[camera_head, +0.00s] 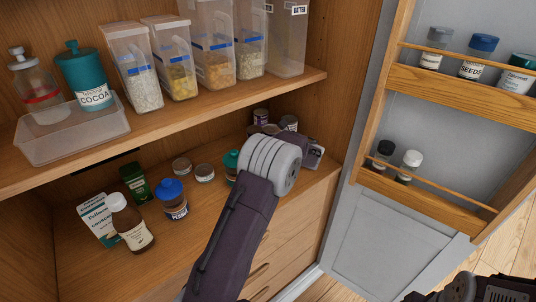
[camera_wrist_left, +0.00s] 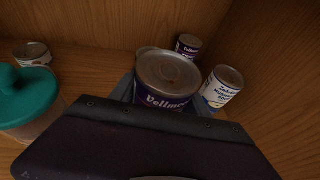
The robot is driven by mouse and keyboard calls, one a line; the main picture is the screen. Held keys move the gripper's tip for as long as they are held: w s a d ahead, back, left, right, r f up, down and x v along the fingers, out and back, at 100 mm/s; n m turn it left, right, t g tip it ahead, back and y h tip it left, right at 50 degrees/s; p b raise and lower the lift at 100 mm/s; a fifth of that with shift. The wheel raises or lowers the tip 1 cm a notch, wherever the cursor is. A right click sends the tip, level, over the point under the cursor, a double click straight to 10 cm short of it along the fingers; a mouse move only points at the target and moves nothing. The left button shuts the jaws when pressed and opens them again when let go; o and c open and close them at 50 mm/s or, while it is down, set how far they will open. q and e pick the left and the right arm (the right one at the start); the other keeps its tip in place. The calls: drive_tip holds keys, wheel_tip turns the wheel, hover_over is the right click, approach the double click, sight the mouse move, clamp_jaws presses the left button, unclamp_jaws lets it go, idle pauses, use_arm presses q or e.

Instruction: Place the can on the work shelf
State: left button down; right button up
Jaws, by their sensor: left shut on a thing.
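In the left wrist view, my left gripper (camera_wrist_left: 165,98) is shut on a purple can (camera_wrist_left: 166,76) with a grey metal lid and a label starting "Vellm". The can is upright in the back corner of the lower cabinet compartment. I cannot tell whether its base touches the wood. In the head view, my left arm hides most of this can and the fingers. The lower wooden shelf (camera_head: 95,275) spans the compartment above the drawers. My right gripper (camera_head: 490,291) shows only partly at the bottom right edge; its fingers are not clear.
A small purple can (camera_wrist_left: 188,45) and a white-blue can (camera_wrist_left: 222,86) stand close beside the held can. A teal-lidded jar (camera_wrist_left: 28,98) is left. The upper shelf (camera_head: 165,125) overhangs.

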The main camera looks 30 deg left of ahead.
use_arm(q)
drive_tip(key=shift+w+a+f, duration=0.1)
drive_tip(key=shift+a+f, duration=0.05)
drive_tip(key=shift+f, duration=0.3)
drive_tip(key=shift+w+a+f, duration=0.1)
drive_tip(key=shift+a+f, duration=0.05)
drive_tip(key=shift+f, duration=0.3)
drive_tip(key=f, duration=0.3)
drive_tip(key=shift+s+d, duration=0.25)
drive_tip(key=shift+w+a+f, duration=0.1)
drive_tip(key=shift+w+f, duration=0.05)
drive_tip(key=shift+f, duration=0.1)
drive_tip(key=shift+f, duration=0.1)
drive_tip(key=c, duration=0.5)
unclamp_jaws()
drive_tip(key=b+v, duration=0.1)
drive_tip(key=v, duration=1.1)
